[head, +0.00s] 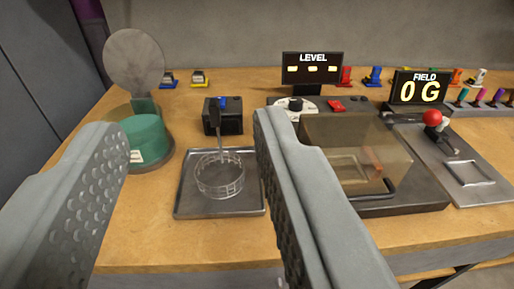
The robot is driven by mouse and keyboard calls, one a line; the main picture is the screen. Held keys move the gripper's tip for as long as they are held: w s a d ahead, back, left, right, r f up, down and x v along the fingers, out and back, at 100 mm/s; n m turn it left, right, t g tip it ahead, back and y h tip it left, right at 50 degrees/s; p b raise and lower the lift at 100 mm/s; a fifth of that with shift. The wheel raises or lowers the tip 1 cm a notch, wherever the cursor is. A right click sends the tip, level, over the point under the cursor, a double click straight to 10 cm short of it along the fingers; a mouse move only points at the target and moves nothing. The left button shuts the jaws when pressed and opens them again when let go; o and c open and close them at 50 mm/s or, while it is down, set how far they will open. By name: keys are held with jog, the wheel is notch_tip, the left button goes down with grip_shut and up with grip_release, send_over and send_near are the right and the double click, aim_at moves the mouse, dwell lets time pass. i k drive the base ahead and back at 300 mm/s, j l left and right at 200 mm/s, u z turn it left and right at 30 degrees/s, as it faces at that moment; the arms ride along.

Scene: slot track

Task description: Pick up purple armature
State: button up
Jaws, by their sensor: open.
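A small purple piece (479,98), which looks like the purple armature, stands in a short row of small coloured pieces at the far right of the bench. It is too small to make out its shape well. My gripper (188,124) is open and empty, with its two grey dimpled fingers wide apart in the foreground. The purple piece is well to the right of both fingers and farther away.
Between the fingers are a metal tray (190,203) with a wire basket (220,178), and a green drum (146,138) with its round lid raised. A clear-covered box (352,155), LEVEL display (312,67), FIELD display (420,88) and red-knobbed lever (432,118) stand to the right. Several coloured pieces line the back.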

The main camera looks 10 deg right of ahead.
aim_at(500, 91)
jog(key=l, duration=0.6)
jog(key=i+l, duration=0.15)
jog(key=l, duration=0.5)
jog(key=l+z, duration=0.1)
jog(key=l, duration=0.5)
jog(key=i+l, duration=0.15)
jog(key=l, duration=0.45)
jog(key=i+l, duration=0.1)
jog(key=l, duration=0.5)
jog(key=i+l, duration=0.1)
jog(key=l, duration=0.55)
jog(key=z, duration=0.05)
